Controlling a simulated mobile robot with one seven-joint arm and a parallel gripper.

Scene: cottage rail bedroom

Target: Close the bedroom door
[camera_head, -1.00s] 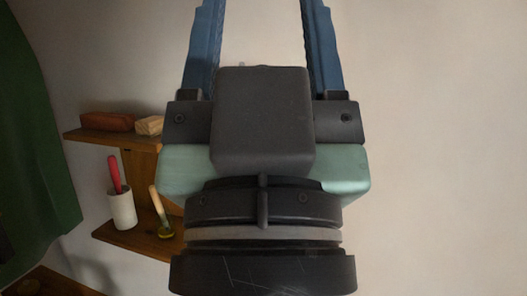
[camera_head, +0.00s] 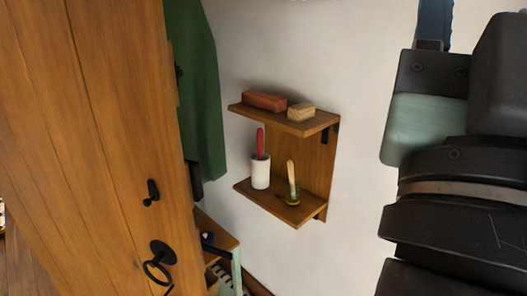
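The bedroom door (camera_head: 95,130) is a wooden plank door that fills the left of the head view. It stands tilted in the picture, with its top and bottom cut off. A black ring handle (camera_head: 159,265) hangs low on its face, with a small black latch piece (camera_head: 151,192) above it. My gripper (camera_head: 433,22) is at the far right, pointing up, well apart from the door. Only one blue finger shows, at the outer side of the palm as when both fingers stood wide apart; the fingertips are out of frame. I see nothing held.
A two-tier wooden wall shelf (camera_head: 325,165) holds a red-brown block (camera_head: 264,100), a pale block (camera_head: 301,112), a white cup (camera_head: 260,172) and a brush (camera_head: 291,183). A green cloth (camera_head: 197,90) hangs beside the door. A low wooden stand (camera_head: 215,235) sits below. White wall lies between shelf and gripper.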

